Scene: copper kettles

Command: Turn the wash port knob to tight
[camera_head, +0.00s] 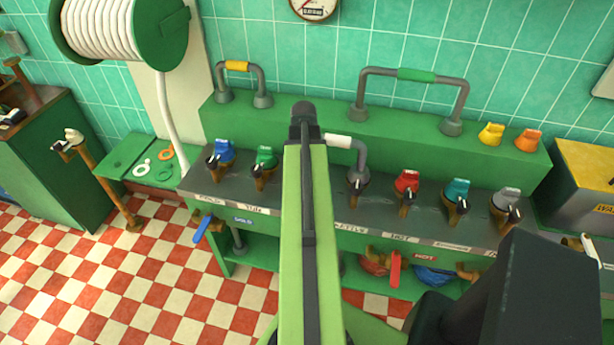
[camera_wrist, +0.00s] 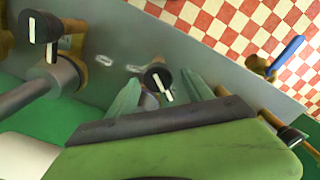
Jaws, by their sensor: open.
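A dark round knob (camera_wrist: 158,76) with a white pointer line sits on the grey panel (camera_wrist: 110,40) in the wrist view. Its label cannot be read, so I cannot confirm that it is the wash port knob. In the head view my own arm hides the gripper and this part of the counter.
A similar knob (camera_wrist: 40,27) stands beside a grey pipe (camera_wrist: 25,98). In the head view, neighbouring blue (camera_head: 221,152), green (camera_head: 264,158) and red (camera_head: 406,183) valves line the counter. A blue lever (camera_head: 203,228) juts from its front.

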